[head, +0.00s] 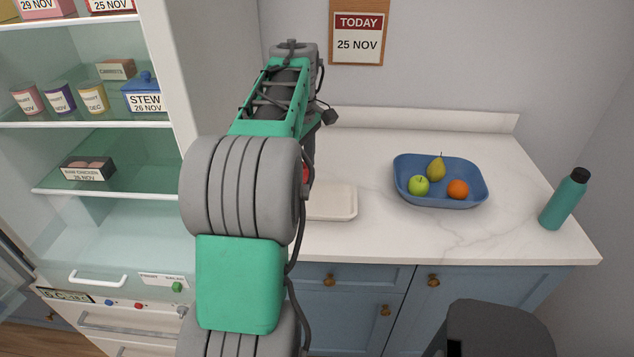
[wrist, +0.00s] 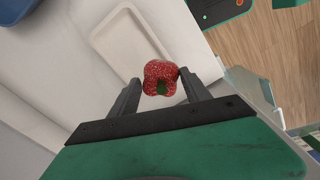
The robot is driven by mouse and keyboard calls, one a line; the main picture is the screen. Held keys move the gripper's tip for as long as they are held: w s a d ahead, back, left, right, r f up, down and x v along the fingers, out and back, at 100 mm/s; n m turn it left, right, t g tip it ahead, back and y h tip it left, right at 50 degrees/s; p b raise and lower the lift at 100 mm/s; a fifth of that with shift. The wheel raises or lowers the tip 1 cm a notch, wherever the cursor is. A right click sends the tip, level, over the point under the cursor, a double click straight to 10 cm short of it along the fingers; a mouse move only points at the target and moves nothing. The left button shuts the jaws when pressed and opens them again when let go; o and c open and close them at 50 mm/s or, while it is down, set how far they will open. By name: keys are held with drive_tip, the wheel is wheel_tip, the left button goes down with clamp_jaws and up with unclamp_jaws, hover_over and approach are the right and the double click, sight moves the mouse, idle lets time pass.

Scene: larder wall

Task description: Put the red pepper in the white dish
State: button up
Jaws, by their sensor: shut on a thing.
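The red pepper (wrist: 160,73) shows in the wrist view, held between the fingertips of my gripper (wrist: 160,84). In the head view only a small red part of the pepper (head: 306,174) shows beside my arm. The white dish (head: 334,202) lies on the counter, its left part hidden behind my arm. In the wrist view the dish (wrist: 117,38) is beyond the pepper and to its upper left, and looks empty where visible. The pepper appears above the counter, but its exact height is unclear.
A blue tray (head: 440,203) with an apple, a pear and an orange stands right of the dish. A teal bottle (head: 564,202) stands near the counter's right end. An open fridge (head: 100,125) with stocked shelves is at left. Counter (head: 375,220) between dish and tray is clear.

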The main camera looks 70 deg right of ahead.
drive_tip(key=s+d+f, duration=0.1)
drive_tip(key=f, duration=0.2)
drive_tip(key=s+d+f+p, duration=0.1)
drive_tip(key=d+f, duration=0.1)
drive_tip(key=f, duration=0.1)
drive_tip(key=s+d+f, duration=0.1)
drive_tip(key=d+f, duration=0.1)
drive_tip(key=f, duration=0.1)
drive_tip(key=shift+d+f, duration=0.1)
drive_tip(key=shift+d, duration=0.05)
drive_tip(key=shift+f, duration=0.3)
clamp_jaws()
drive_tip(key=o, duration=1.5)
unclamp_jaws()
drive_tip(key=shift+r, duration=0.15)
wheel_tip(320, 180, up, 12)
drive_tip(key=shift+r, duration=0.1)
